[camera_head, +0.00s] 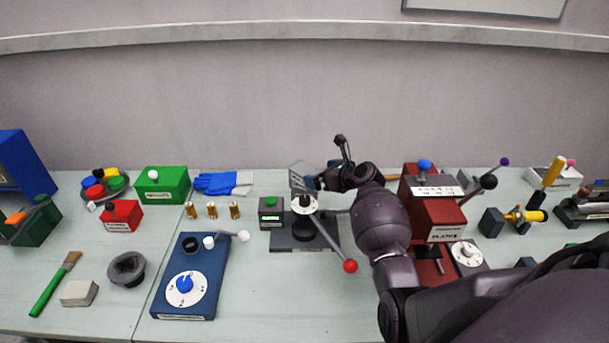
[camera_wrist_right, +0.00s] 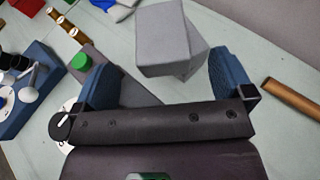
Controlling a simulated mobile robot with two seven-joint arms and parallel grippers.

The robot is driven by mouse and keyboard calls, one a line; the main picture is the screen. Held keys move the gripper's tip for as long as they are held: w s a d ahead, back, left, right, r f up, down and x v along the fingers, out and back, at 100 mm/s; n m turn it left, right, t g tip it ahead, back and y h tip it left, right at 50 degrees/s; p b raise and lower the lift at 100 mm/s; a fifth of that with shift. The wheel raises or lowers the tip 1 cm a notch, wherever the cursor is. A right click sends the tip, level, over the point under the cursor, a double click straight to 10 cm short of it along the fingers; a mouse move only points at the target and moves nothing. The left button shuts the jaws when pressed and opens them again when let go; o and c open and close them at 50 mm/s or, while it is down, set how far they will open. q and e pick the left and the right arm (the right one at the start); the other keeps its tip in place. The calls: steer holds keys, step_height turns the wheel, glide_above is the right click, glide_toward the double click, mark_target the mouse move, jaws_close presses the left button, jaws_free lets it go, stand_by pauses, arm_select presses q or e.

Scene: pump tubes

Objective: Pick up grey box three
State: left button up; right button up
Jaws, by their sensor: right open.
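A grey box (camera_head: 301,174) stands at the back middle of the bench in the head view, behind the round dial of a dark device. I cannot read a number on it. In the right wrist view a plain grey box (camera_wrist_right: 168,42) lies ahead of and between the two blue finger pads, with gaps on both sides. My right gripper (camera_head: 322,172) is open, beside the grey box on its right; its fingers (camera_wrist_right: 162,64) are apart and hold nothing. My arm partly hides what is behind it. My left gripper is not in view.
A dark device with a red-knobbed lever (camera_head: 350,266) stands just in front of the gripper. A red device (camera_head: 440,220) stands on the right. The wall closes the back.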

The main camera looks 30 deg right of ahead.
mark_target(309, 171)
steer(key=shift+x, duration=2.55)
steer(key=shift+c, duration=0.5)
steer(key=c, duration=1.1)
